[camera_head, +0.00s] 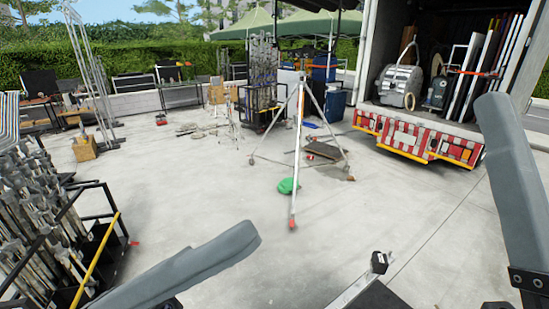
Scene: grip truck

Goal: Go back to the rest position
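Neither of my grippers shows in the head view. A smooth grey link of my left arm reaches in from the bottom left and ends near the lower middle. A grey link of my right arm stands at the right edge, with a dark bracket at its lower end. Both grippers are out of the picture, so what they hold cannot be seen. No object is seen touching either arm link.
A rack of metal stands (100,236) with a yellow bar is close at left. A loaded truck (410,134) is at right. Open floor (210,190) lies between.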

